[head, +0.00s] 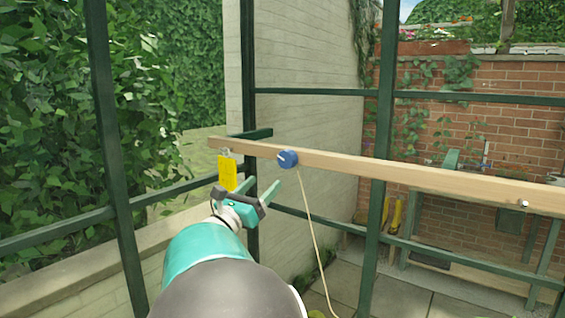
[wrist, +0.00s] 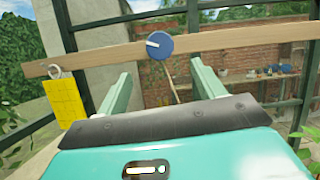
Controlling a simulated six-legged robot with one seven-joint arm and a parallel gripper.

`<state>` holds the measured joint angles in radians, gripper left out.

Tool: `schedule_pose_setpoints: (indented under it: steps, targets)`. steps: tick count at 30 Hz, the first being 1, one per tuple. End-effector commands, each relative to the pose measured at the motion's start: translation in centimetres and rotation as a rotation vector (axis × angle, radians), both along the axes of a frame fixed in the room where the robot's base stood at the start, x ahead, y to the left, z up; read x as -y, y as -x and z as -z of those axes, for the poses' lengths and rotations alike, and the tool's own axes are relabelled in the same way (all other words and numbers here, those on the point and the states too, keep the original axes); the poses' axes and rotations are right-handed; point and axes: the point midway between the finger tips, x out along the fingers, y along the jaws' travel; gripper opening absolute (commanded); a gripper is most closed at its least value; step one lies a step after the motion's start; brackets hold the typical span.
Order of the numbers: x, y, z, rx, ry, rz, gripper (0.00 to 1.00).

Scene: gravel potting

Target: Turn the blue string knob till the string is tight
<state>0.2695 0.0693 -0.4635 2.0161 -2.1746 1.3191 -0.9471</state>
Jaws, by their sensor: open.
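The blue knob (head: 288,159) sits on the front face of a wooden rail (head: 400,174), with a pale pointer mark on it. In the wrist view the knob (wrist: 160,46) is ahead and between the two fingers, apart from them. The string (head: 315,240) hangs from the knob in a slack curve toward the floor; in the wrist view only a short piece (wrist: 174,90) shows. My gripper (head: 262,190) is open and empty, below and to the left of the knob in the head view; it also shows in the wrist view (wrist: 160,88).
A yellow card (head: 227,173) hangs from a hook at the rail's left end, close to my gripper. Dark green frame posts (head: 378,150) stand near the rail. A small white peg (head: 524,204) is on the rail at right. A brick wall (head: 470,130) and bench lie beyond.

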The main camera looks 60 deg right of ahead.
Motion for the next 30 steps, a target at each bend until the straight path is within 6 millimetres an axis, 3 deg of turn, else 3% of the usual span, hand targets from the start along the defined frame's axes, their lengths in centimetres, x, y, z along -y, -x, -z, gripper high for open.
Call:
schedule_pose_setpoints:
  steps: [15,21,29,30]
  targets:
    - [8.8,1.5,-3.7,0.003,-0.001,-0.002,0.68]
    - [10.2,1.7,-4.3,0.004,-0.002,-0.005,0.68]
    - [10.3,1.7,-4.4,0.004,-0.002,-0.005,0.68]
    - [10.3,1.7,-4.4,0.004,-0.002,-0.005,0.62]
